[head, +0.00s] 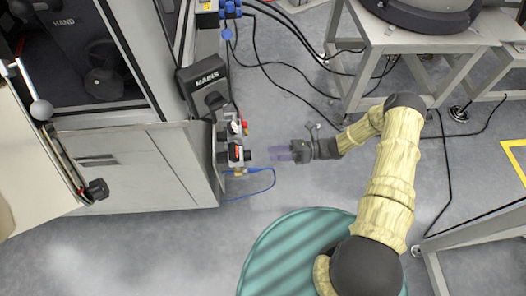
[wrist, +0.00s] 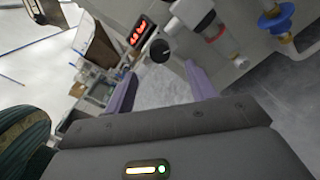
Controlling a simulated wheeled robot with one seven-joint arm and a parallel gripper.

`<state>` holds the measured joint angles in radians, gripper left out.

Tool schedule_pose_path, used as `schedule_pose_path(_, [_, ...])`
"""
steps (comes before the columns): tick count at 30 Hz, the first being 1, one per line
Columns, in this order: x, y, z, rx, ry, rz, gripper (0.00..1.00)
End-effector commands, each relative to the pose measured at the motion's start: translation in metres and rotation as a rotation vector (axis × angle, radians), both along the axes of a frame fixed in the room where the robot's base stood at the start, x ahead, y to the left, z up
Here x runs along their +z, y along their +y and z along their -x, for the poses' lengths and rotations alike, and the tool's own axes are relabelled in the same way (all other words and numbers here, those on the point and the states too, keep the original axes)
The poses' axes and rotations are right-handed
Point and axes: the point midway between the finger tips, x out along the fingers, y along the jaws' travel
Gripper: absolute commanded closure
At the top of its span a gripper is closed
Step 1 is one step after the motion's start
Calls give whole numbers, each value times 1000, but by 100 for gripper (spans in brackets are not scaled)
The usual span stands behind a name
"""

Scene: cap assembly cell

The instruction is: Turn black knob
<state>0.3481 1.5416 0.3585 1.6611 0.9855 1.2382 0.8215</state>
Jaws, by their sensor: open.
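A round black knob (head: 247,155) sticks out from a small unit with a red-lit display on the right side of the grey cabinet. In the wrist view the knob (wrist: 160,50) shows its round face just beyond my fingertips, roughly between them. My gripper (head: 273,155) points left at the knob, with a small gap between them. Its two purple fingers are apart and empty, as the wrist view shows too (wrist: 158,72).
A MAINS switch box (head: 207,82) stands above the unit. Black cables hang behind, by a grey stand (head: 372,40).

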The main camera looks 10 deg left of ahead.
Motion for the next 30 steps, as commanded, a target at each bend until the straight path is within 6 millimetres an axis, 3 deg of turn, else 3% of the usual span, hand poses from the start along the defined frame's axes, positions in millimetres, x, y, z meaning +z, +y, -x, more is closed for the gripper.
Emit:
schedule_pose_path(9, [1,-63,-16,-3,-2,2,44])
schedule_pose_path(15, [0,-90,-22,0,0,1,44])
schedule_pose_path(30, [0,-96,-23,1,0,1,44])
